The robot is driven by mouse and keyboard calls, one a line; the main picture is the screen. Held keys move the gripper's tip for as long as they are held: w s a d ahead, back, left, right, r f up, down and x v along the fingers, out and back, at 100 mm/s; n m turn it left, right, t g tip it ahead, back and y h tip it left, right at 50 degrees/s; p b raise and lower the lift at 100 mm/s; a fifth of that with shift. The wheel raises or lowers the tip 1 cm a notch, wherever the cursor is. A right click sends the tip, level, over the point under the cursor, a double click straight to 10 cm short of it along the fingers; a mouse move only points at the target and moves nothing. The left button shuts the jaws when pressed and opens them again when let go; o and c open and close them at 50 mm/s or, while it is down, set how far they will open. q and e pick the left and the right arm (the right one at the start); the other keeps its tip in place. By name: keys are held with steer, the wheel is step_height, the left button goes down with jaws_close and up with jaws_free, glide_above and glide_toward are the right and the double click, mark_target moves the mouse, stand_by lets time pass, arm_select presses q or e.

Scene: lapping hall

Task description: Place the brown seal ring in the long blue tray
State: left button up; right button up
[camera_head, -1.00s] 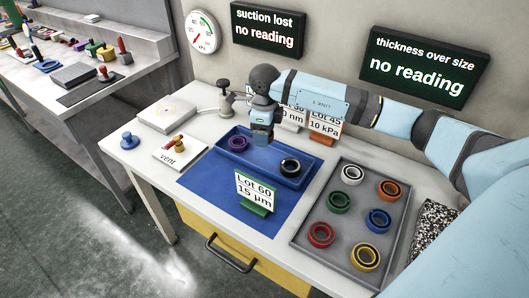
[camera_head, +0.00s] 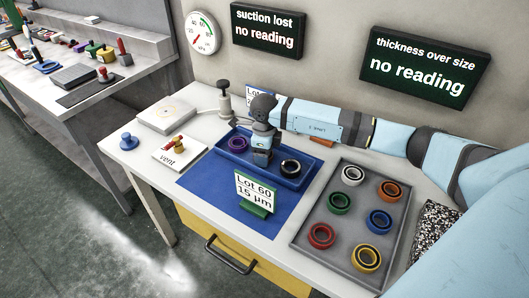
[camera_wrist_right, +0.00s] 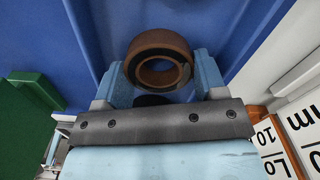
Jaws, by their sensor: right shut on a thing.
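The long blue tray (camera_head: 275,180) lies on the bench, with a purple ring (camera_head: 238,144) at its left and a black ring (camera_head: 290,168) at its right. My right gripper (camera_head: 261,163) is low over the middle of the tray, between these rings. In the right wrist view it is shut on the brown seal ring (camera_wrist_right: 159,45), held between its two fingertips with blue tray surface (camera_wrist_right: 80,30) behind. The brown ring is hidden in the head view. My left gripper is not in view.
A "Lot 60" sign (camera_head: 252,190) stands on the blue mat (camera_head: 215,187) in front of the tray. A grey tray (camera_head: 301,244) with several coloured rings is at the right. A vent plate (camera_head: 168,158) and a grey-black knobbed post (camera_head: 224,100) are at the left and back.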

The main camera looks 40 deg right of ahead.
steer(key=o, duration=0.6)
steer(key=shift+o, duration=0.2)
steer(key=shift+r+p, duration=0.3)
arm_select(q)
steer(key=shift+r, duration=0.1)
arm_select(e)
step_height(320, 180, up, 12)
steer(key=shift+f, duration=0.15)
